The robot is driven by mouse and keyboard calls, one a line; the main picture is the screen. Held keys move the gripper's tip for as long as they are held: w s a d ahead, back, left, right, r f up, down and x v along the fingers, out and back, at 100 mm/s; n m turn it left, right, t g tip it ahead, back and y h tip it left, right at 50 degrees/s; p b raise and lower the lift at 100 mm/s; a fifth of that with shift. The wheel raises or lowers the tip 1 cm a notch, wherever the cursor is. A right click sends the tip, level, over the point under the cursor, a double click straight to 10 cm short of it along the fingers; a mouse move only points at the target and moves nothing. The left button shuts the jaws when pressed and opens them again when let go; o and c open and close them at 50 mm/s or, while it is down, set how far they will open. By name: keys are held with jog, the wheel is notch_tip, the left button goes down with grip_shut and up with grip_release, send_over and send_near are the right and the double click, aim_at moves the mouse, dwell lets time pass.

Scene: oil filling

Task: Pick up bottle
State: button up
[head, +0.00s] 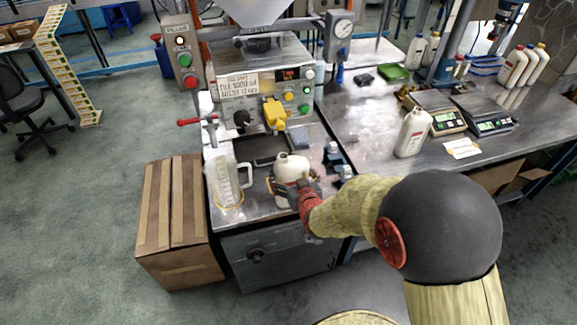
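A cream-white bottle (291,167) with a short neck stands upright, as far as I can see, on the metal worktop of the filling machine (262,90), at the picture's centre. My gripper (294,187) is at the near side of this bottle, with dark fingers at its left and right sides. The gripper hides the bottle's lower part, and whether the fingers press on it is not clear. Another white bottle (411,134) stands upright on the bench to the right. Several more white bottles (516,66) stand at the back right.
A clear measuring jug (224,178) stands left of the bottle on the same worktop. Small blue-grey fittings (336,158) are close on its right. A cardboard box (171,262) stands on the floor to the left. Scales (438,112) sit on the right bench (368,135).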

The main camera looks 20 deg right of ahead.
jog(key=s+p, duration=0.1)
jog(key=s, duration=0.7)
jog(key=shift+s+r, duration=0.15)
jog(key=shift+s, duration=0.25)
